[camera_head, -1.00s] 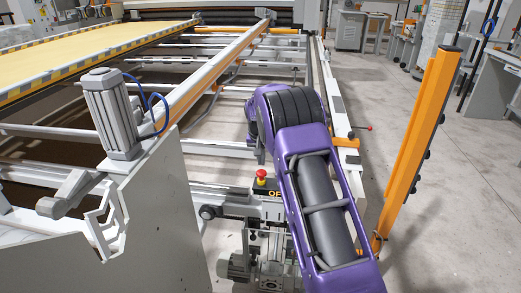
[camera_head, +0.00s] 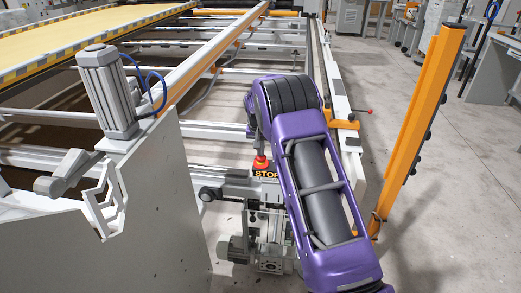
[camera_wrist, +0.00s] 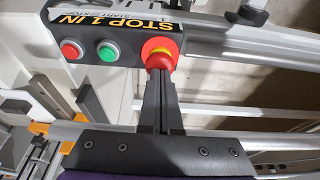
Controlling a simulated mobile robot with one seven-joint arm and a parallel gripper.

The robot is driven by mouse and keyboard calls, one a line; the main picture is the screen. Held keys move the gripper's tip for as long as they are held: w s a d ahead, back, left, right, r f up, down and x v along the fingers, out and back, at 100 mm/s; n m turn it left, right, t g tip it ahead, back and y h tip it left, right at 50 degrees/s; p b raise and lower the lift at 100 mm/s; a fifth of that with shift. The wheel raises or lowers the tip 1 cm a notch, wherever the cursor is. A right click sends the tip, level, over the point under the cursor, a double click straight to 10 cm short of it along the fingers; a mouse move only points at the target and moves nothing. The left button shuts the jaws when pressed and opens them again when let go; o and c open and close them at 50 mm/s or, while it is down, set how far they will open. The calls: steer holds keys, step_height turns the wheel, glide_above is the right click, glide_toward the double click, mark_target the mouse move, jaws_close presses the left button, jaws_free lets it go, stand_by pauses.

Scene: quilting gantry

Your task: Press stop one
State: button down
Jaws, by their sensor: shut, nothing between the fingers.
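In the head view, the same red stop button (camera_head: 261,163) stands above a black and yellow STOP label, left of my purple arm. My gripper (camera_wrist: 158,74) is shut and empty. Its fingertips overlap the lower edge of the red knob in the wrist view; I cannot tell whether they touch it or whether it is pressed down. In the head view my gripper cannot be made out.
A smaller red button (camera_wrist: 70,50) and a green button (camera_wrist: 107,51) sit left of the knob on the same box. A metal rail (camera_wrist: 245,42) runs right from it. An orange post (camera_head: 425,115) stands right of my arm; a grey panel (camera_head: 150,190) stands left.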

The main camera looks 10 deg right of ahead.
steer(key=shift+s+f, duration=0.1)
steer(key=shift+f, duration=0.05)
step_height(320, 180, up, 5)
steer(key=p, duration=0.2)
steer(key=shift+p, duration=0.3)
step_height(320, 180, up, 9)
glide_above(259, 170)
